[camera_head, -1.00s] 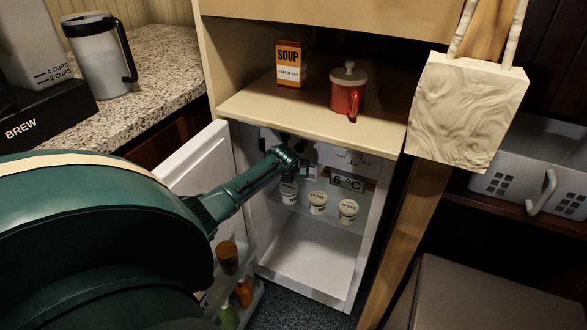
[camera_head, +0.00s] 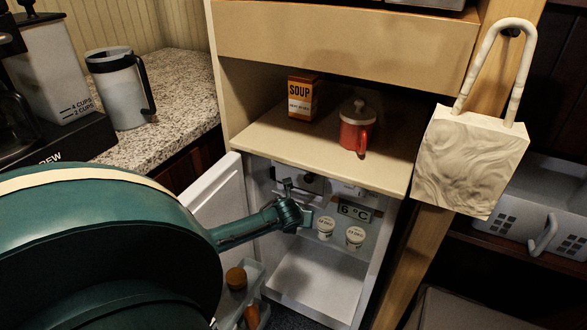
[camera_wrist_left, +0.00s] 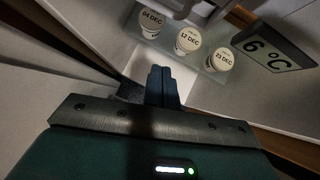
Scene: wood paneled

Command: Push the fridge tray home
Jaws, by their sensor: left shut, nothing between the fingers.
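The fridge tray (camera_head: 340,250) is a clear shelf inside the open small fridge, and it also shows in the left wrist view (camera_wrist_left: 213,64). Three white pots stand on it, marked 04 DEC (camera_wrist_left: 151,22), 12 DEC (camera_wrist_left: 188,40) and 23 DEC (camera_wrist_left: 221,60). In the head view two pots show (camera_head: 326,228); my gripper hides the other. My left gripper (camera_head: 306,218) is shut and empty at the fridge opening, beside the pots. Its fingertips (camera_wrist_left: 161,72) are close to the tray's edge; I cannot tell whether they touch. My right gripper is not in view.
The fridge door (camera_head: 212,198) is open at the left, with bottles (camera_head: 236,278) in its rack. A 6 °C display (camera_head: 354,211) is inside the fridge. A wooden post (camera_head: 416,262) stands at the right.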

